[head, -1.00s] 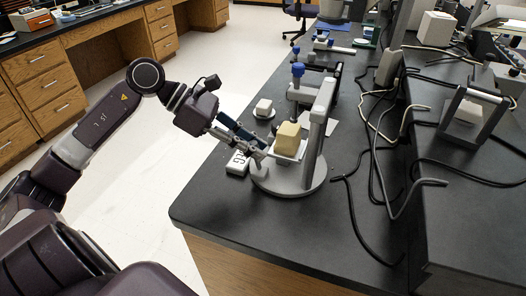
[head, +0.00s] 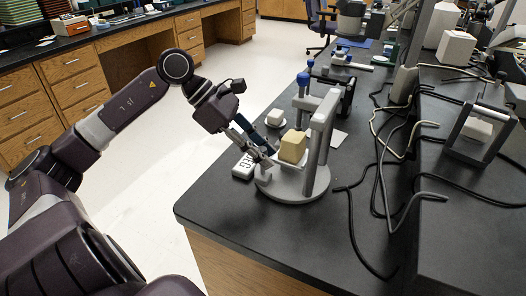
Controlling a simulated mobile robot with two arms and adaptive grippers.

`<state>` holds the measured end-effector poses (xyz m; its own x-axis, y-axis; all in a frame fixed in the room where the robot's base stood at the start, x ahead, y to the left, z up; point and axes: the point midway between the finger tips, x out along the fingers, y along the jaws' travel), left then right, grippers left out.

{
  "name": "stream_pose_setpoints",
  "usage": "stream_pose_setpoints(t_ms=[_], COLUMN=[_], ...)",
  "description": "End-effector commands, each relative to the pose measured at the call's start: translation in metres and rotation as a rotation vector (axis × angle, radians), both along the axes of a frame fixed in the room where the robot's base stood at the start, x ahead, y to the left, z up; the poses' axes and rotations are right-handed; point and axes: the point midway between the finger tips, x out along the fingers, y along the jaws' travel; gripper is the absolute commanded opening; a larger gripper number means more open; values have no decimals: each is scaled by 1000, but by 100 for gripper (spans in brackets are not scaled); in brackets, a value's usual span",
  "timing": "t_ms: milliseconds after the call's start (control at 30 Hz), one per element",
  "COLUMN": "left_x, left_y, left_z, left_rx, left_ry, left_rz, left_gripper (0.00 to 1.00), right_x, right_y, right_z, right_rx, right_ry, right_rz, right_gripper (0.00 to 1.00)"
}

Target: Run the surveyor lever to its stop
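The surveyor (head: 318,150) stands near the front left of the black bench. It has a round grey base, an upright grey post and a small platform with a yellowish block (head: 293,146) on it. My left gripper (head: 268,158) points down and right, with its fingertips at the left side of the surveyor, beside the platform and just left of the block. The fingers overlap the surveyor's parts there. I cannot make out the lever clearly, nor whether the fingers are closed on it. My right gripper is not in view.
A white lettered block (head: 243,168) lies left of the base, and a small white piece on a disc (head: 275,118) sits behind it. A blue-knobbed device (head: 303,79) stands behind the surveyor. Cables (head: 352,225) run along the right. The bench's front corner is clear.

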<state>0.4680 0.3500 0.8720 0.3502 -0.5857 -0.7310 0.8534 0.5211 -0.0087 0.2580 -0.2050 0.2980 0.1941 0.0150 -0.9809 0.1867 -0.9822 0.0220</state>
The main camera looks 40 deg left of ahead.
Motion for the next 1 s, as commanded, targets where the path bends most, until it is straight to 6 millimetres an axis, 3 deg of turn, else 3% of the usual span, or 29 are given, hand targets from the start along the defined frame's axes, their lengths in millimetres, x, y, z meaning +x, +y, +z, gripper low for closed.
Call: stream_pose_setpoints(t_ms=[100,467,1000], left_x=[0,-2,-36], left_y=[0,5,62], left_z=[0,4,77], left_rx=[1,2,2], left_ry=[1,0,-1], left_rz=[0,2,1], left_gripper=[37,37,37], right_x=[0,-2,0], right_y=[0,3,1], right_z=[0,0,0], right_rx=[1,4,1], right_ry=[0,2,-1], right_rz=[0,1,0], right_gripper=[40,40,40])
